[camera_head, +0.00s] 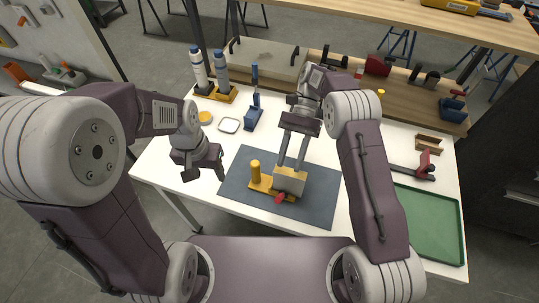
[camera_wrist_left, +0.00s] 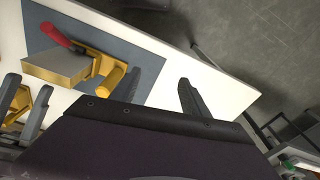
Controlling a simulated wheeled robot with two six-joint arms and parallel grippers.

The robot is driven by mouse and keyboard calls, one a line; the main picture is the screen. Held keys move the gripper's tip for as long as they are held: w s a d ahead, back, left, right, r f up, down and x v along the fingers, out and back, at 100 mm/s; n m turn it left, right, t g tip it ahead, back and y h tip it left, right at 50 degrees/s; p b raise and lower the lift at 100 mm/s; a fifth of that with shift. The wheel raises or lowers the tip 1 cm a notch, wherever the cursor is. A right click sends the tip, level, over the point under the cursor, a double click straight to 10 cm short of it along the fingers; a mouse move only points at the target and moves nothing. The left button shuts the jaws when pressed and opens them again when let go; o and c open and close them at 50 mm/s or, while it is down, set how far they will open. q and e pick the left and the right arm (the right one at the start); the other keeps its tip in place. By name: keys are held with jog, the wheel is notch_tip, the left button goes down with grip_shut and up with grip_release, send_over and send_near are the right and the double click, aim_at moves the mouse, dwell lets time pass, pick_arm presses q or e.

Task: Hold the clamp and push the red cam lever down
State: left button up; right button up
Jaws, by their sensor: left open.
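The clamp has a yellow base and a yellow post (camera_head: 255,171). A tan and grey block (camera_head: 289,181) sits at the base's right end, and the red cam lever (camera_head: 280,197) sticks out at its near side. The left wrist view shows the red lever (camera_wrist_left: 55,35), the block (camera_wrist_left: 62,66) and the yellow post (camera_wrist_left: 112,81). My left gripper (camera_head: 204,176) is open and empty, left of the clamp and apart from it. My right gripper (camera_head: 288,164) points down, its spread fingers reaching the block's far side. Their tips are hidden, so I cannot tell whether they grip anything.
The clamp lies on a dark mat (camera_head: 235,184) on a white table. A green tray (camera_head: 428,225) is at the right. A blue tool (camera_head: 254,113), a small dish (camera_head: 229,125) and bottles (camera_head: 198,68) stand behind. The mat's left part is clear.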

pick_arm(q)
jog(key=w+d+m, duration=0.3)
jog(key=w+d, duration=0.2)
jog(key=w, duration=0.2)
pick_arm(e)
jog(key=shift+w+f, duration=0.1)
jog(key=shift+w, duration=0.1)
pick_arm(q)
jog(key=m+g, duration=0.1)
jog(key=m, duration=0.1)
send_over(255, 171)
jog(key=w, duration=0.2)
notch_tip(255, 171, down, 2)
jog(key=shift+a+f, duration=0.1)
jog(key=shift+f, duration=0.05)
jog(key=shift+s+d, duration=0.2)
jog(key=shift+s, duration=0.05)
pick_arm(e)
jog(key=shift+d, duration=0.15)
pick_arm(q)
jog(key=shift+f, duration=0.1)
pick_arm(e)
jog(key=shift+s, duration=0.1)
pick_arm(q)
notch_tip(255, 171, down, 9)
jog(key=shift+a+r, duration=0.1)
jog(key=shift+a, duration=0.05)
grip_shut()
